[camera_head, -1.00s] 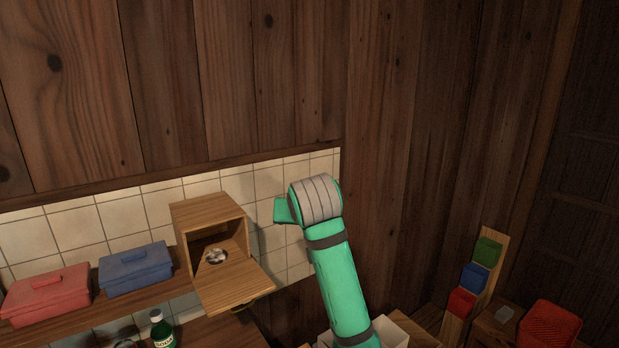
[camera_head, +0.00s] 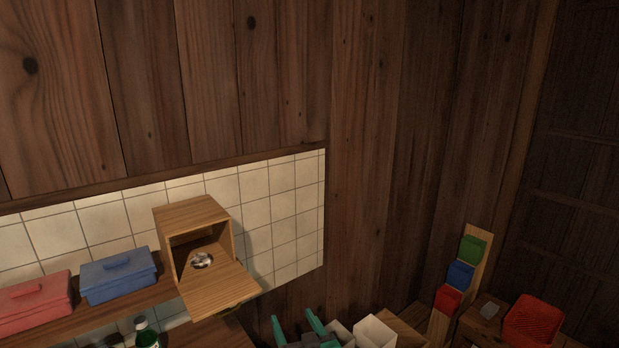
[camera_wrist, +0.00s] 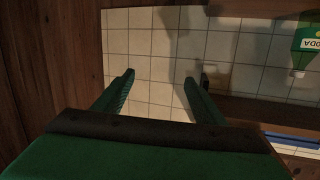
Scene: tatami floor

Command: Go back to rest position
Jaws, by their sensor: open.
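My gripper (camera_head: 297,328) shows at the bottom middle of the head view, with its two green fingers pointing up. In the wrist view my gripper (camera_wrist: 157,85) has its fingers wide apart with nothing between them. Beyond the fingers is the white tiled wall (camera_wrist: 150,62). The rest of my arm is out of the head view.
An open wooden box (camera_head: 192,214) with its flap down holds a small shiny item. Blue (camera_head: 118,276) and red (camera_head: 35,302) lidded boxes stand on the shelf at left. A green bottle (camera_head: 147,333) is below.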

